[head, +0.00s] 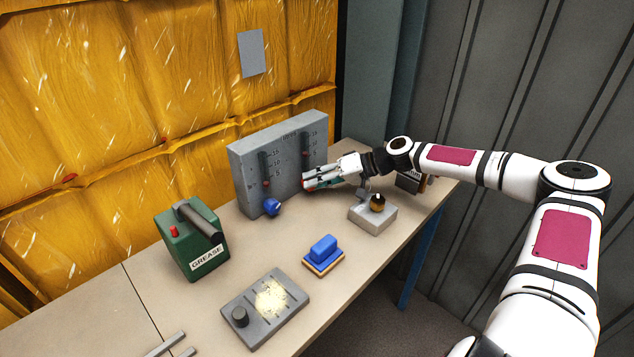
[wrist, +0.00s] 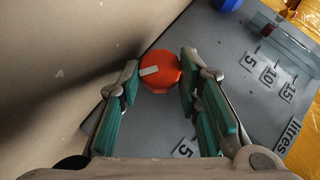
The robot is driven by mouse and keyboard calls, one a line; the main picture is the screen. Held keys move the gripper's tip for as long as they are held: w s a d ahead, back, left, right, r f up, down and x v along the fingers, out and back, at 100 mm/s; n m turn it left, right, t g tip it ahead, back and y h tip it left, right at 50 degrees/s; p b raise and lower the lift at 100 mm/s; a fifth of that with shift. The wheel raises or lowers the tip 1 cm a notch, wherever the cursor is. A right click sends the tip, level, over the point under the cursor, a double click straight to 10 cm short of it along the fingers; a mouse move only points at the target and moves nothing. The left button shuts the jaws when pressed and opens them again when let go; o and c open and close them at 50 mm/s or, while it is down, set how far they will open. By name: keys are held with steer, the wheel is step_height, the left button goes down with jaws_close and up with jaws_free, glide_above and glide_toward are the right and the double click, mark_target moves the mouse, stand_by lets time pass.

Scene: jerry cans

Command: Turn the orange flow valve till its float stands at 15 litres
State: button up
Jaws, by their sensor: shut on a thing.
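The orange flow valve (wrist: 162,78) is a round knob with a pale stripe pointing left in the wrist view. My gripper (head: 308,183) is at the front of the grey gauge block (head: 244,165), with its green-padded fingers either side of the knob, shut on it. In the head view my fingers mostly hide the valve. Above it, the right gauge has a small red float (head: 306,153); its exact level is too small to read. The left gauge has another red float (head: 267,183), low in its slot, above the blue valve (head: 272,207).
A green grease can (head: 184,245) stands left of the block. A blue-topped brush or sponge (head: 323,250), a grey tray with a knob (head: 285,317) and a grey box with a dark-and-gold knob (head: 370,218) are on the table (head: 225,290). An orange wall rises behind.

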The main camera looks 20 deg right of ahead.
steer(key=o, duration=1.1)
steer(key=shift+f, duration=0.1)
steer(key=shift+o, duration=0.2)
steer(key=shift+v, duration=4.05)
